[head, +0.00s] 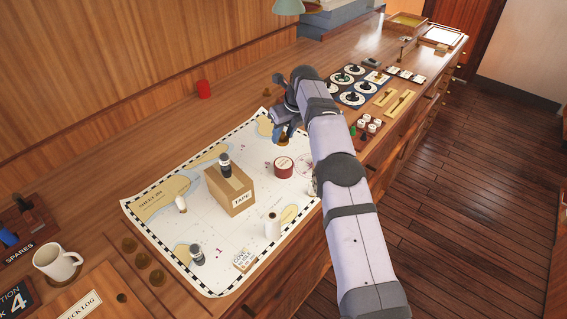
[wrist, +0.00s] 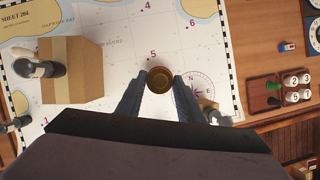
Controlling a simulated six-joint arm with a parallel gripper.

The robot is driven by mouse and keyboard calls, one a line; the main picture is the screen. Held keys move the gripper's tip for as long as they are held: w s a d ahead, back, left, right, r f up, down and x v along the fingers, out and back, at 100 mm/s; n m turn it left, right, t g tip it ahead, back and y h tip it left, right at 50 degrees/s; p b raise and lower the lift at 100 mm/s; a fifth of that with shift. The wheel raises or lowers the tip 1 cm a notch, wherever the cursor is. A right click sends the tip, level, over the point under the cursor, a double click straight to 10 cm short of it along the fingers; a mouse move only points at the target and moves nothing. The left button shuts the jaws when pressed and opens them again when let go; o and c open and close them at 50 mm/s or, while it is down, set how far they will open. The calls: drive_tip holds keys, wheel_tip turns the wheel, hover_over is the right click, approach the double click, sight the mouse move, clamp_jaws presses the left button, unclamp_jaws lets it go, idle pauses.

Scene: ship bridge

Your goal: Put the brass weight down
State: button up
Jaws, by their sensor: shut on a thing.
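The brass weight (wrist: 159,80) is a round brass-coloured piece between my fingertips in the wrist view, seen from its top. My gripper (wrist: 159,86) is shut on it, with one dark blue finger on each side. In the head view my gripper (head: 281,128) is over the far right part of the chart (head: 203,262), and a small brass part of the weight (head: 282,141) shows just below the fingers. The chart lies behind the weight in the wrist view. I cannot tell how high the weight is above it.
A cardboard tape box (head: 228,192) with a dark-capped bottle (head: 224,165) on top stands mid-chart. A red tray of white pieces (head: 368,126) is to the right. Bare chart lies around the printed 5.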

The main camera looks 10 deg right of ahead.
sight(286, 140)
drive_tip(key=shift+w+d+r+m, duration=0.15)
drive_tip(key=shift+w+d+m, duration=0.05)
drive_tip(key=shift+w+m, duration=0.1)
wheel_tip(286, 140, down, 4)
drive_tip(key=shift+s+f+b, duration=0.1)
drive_tip(key=shift+f+b, duration=0.15)
drive_tip(key=shift+b, duration=0.2)
drive_tip(key=shift+f+p, duration=1)
drive_tip(key=shift+f, duration=1.75)
drive_tip(key=shift+f, duration=0.15)
drive_tip(key=o, duration=1.2)
